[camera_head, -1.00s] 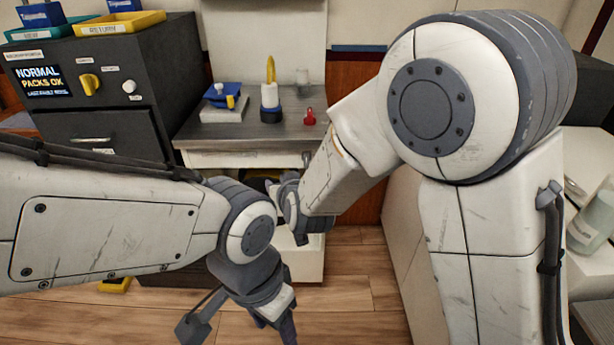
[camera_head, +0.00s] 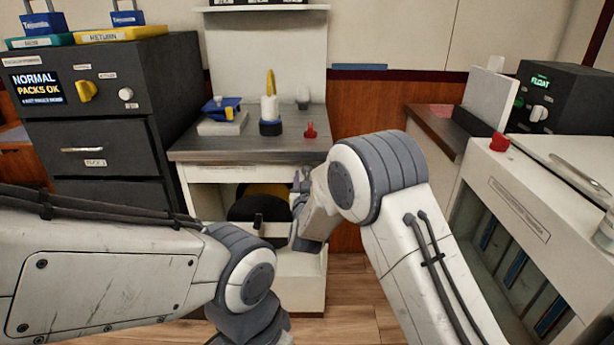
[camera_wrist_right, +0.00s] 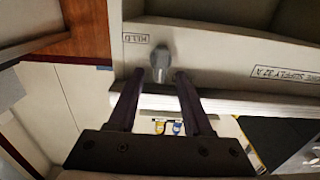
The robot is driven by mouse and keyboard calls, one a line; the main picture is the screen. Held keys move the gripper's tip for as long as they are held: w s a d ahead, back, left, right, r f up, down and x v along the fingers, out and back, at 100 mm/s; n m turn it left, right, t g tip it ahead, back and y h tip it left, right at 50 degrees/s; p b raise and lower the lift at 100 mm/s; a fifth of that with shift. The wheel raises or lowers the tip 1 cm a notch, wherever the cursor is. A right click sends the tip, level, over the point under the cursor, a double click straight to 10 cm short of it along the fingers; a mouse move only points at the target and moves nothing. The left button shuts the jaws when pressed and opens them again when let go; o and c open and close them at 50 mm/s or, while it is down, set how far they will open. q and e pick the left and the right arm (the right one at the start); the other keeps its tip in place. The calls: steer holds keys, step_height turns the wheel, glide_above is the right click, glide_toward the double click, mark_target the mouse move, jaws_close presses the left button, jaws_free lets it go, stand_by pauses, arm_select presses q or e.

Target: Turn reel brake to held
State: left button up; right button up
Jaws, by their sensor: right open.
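The reel brake appears to be the small grey knob (camera_wrist_right: 159,62) on the pale bench front in the right wrist view. A label reading HELD (camera_wrist_right: 136,38) sits beside it, upside down in that view. My right gripper (camera_wrist_right: 158,76) is open, its two dark fingers pointing at the knob with their tips just short of or around it; contact cannot be told. In the head view my right gripper (camera_head: 300,188) is at the right end of the bench front and hides the knob. My left gripper is below the picture; only its arm shows.
A black-and-yellow reel (camera_head: 258,205) sits in the bay below. Cabinets stand left (camera_head: 90,130) and right (camera_head: 515,195).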

steer(key=shift+w, duration=0.95)
steer(key=shift+c, duration=0.3)
jaws_close()
